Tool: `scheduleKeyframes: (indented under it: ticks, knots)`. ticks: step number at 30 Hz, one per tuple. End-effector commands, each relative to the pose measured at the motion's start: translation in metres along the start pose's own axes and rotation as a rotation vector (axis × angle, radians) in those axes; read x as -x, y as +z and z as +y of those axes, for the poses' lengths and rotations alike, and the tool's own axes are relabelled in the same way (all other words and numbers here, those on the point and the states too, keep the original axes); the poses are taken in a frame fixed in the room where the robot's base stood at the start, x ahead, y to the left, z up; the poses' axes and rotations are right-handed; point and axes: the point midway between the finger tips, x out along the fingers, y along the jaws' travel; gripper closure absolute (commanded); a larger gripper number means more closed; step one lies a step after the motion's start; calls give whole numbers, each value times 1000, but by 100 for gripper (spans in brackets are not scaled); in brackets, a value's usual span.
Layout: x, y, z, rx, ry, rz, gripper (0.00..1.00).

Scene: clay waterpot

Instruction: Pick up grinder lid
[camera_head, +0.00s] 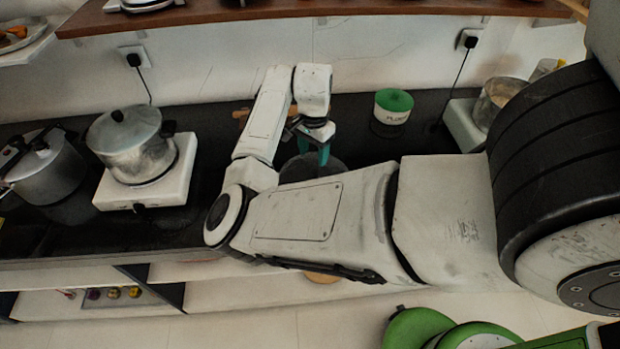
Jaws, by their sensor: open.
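No grinder lid can be made out with certainty. A dark grey round thing (315,168) stands on the black counter, partly hidden behind my arm; I cannot tell whether it is the grinder or its lid. My gripper (314,148) points down just above it, with teal parts showing at its fingers. It is open, and nothing is seen held in it. Whether it touches the dark round thing cannot be told. A small green-topped container (393,106) with a white label stands on the counter to the right of my gripper.
A silver lidded pot (130,148) stands on a white stove (178,178) at the left, beside a pressure cooker (46,172). Another pot (493,103) is at the right. A wooden shelf (330,10) runs above the black counter (230,125). Green round things (415,330) are below.

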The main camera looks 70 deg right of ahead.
Motion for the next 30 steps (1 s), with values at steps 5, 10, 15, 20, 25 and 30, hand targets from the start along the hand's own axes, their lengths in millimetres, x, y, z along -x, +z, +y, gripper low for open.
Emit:
scheduleKeyframes:
  ticks: [5,10,15,20,25,30]
  knots:
    - [-14,0,0,2,-1,0,43]
    - [-30,3,4,3,1,-2,43]
    - [-55,3,6,1,0,0,43]
    - [-65,3,6,1,-2,1,43]
    - [-66,3,6,1,-2,1,43]
    - [-66,3,6,1,-2,1,57]
